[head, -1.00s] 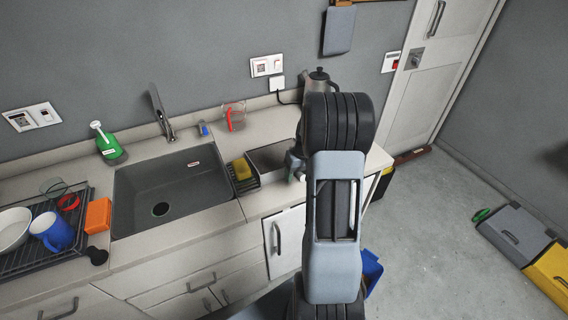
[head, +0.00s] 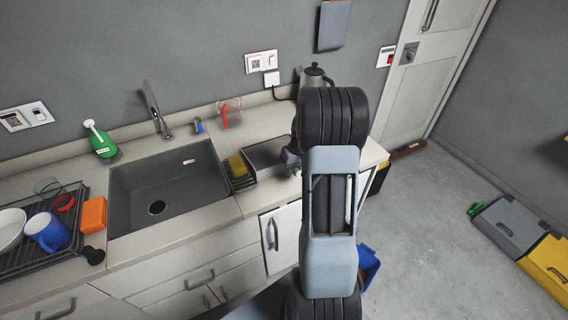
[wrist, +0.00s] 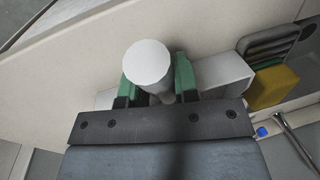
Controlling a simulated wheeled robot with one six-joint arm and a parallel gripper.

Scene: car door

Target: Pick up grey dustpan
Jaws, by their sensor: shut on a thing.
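The grey dustpan (head: 268,154) is on the counter, right of the sponge rack, partly hidden by my arm. In the wrist view its pale pan (wrist: 225,74) shows on both sides of my gripper, and the round pale end of its handle faces the camera. My gripper (wrist: 158,88) has green fingers on either side of this handle and is shut on it. In the head view my gripper (head: 292,162) is mostly hidden behind my arm, at the right side of the pan. I cannot tell whether the pan touches the counter.
A rack with a yellow sponge (head: 238,166) stands close left of the pan, beside the sink (head: 165,190). A kettle (head: 316,76) stands behind my arm. A measuring cup (head: 229,114) is near the wall. Floor is open on the right, before grey and yellow bins (head: 545,262).

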